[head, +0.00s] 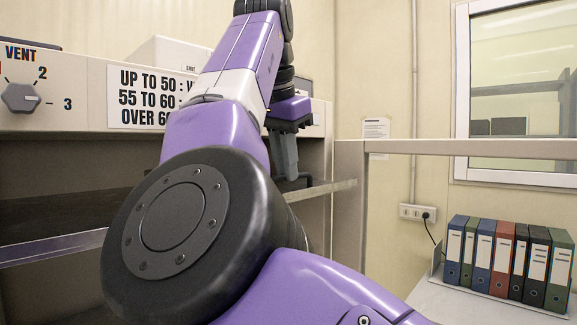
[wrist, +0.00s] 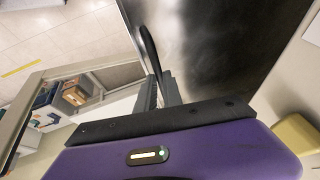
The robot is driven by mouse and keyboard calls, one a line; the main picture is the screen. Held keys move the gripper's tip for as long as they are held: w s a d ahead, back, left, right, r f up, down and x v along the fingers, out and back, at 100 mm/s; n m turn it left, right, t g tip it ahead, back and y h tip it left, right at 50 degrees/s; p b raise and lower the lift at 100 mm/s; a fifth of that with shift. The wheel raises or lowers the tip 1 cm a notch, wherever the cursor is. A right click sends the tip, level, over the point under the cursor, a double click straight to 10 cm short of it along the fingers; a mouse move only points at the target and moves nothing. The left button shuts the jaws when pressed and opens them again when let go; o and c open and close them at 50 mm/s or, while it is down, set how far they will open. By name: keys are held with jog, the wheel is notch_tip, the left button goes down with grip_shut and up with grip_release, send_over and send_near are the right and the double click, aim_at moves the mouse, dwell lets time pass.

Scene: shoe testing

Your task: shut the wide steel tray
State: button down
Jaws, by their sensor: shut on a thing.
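The wide steel tray shows in the head view as a long bright metal edge (head: 48,248) across the dark opening of the cabinet, partly hidden behind my arm. In the wrist view its dark, shiny steel surface (wrist: 220,45) fills the upper middle. A black curved handle (wrist: 149,48) stands out from the tray and runs down between my fingers. My gripper (head: 289,176) is at the tray's right part, its grey fingers pointing down. In the wrist view the gripper (wrist: 158,88) is shut on this handle. How far out the tray stands is hard to tell.
The cabinet's panel (head: 70,95) above has a vent knob (head: 20,97) and a printed sign (head: 150,95). A beige rail (head: 460,148) runs to the right. Several binders (head: 510,262) stand on a white shelf at the lower right, near a wall socket (head: 417,213).

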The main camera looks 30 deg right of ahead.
jog(key=shift+w+a+r, duration=0.1)
jog(key=shift+w+a, duration=0.05)
jog(key=shift+w, duration=0.55)
jog(key=c, duration=1.5)
grip_release()
jog(key=shift+v, duration=3.85)
